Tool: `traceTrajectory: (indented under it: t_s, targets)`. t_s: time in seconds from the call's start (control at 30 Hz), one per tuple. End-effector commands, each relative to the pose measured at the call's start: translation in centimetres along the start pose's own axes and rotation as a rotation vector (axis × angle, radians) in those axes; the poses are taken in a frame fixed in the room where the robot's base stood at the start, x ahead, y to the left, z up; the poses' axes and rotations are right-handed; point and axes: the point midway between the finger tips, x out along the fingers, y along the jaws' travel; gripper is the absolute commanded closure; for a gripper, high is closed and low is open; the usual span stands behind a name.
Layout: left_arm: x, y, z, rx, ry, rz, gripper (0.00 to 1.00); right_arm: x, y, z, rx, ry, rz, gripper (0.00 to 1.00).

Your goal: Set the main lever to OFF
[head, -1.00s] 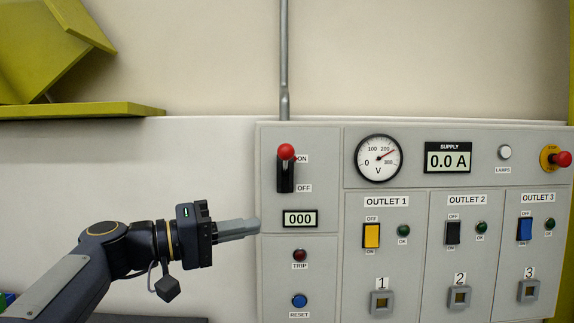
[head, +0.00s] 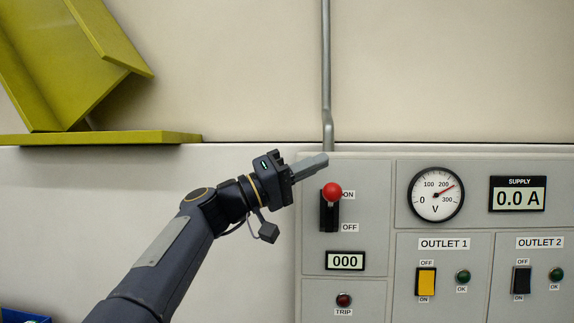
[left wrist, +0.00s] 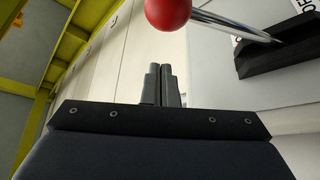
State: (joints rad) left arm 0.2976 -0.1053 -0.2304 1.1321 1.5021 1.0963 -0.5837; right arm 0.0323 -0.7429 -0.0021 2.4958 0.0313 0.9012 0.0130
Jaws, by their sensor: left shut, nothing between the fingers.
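The main lever has a red ball knob (head: 331,191) and a black slotted base (head: 329,217) on the grey panel. The knob is up at the ON label (head: 348,195); the OFF label (head: 349,227) is below. My left gripper (head: 325,160) is shut and empty, its fingertips above and slightly left of the knob, apart from it in the picture. In the left wrist view the knob (left wrist: 168,12) and its metal rod (left wrist: 232,26) show beyond the shut fingers (left wrist: 162,84). My right gripper is not in view.
The panel holds a voltmeter (head: 436,194), a supply display reading 0.0 A (head: 518,195), a 000 counter (head: 345,261), a TRIP lamp (head: 344,300) and outlet switches. A vertical pipe (head: 326,75) runs above the panel. A yellow-green shelf (head: 100,138) is at left.

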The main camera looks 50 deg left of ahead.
Motion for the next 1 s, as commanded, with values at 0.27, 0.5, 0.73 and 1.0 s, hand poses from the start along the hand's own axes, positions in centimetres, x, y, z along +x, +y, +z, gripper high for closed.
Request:
traceTrajectory:
  t_s: [0.27,0.5,0.73,1.0]
  targets:
    - [-1.5,0.0,3.1,-0.001,0.001,-0.002,1.0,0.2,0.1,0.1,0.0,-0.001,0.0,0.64]
    - [-1.6,-0.1,3.6,0.001,0.0,-0.002,1.0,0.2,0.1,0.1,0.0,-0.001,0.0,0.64]
    - [-1.7,-0.1,3.6,0.002,0.0,-0.002,1.0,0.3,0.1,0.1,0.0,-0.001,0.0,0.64]
    - [-2.1,-0.3,4.3,0.042,0.0,0.023,1.0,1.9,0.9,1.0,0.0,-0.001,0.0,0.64]
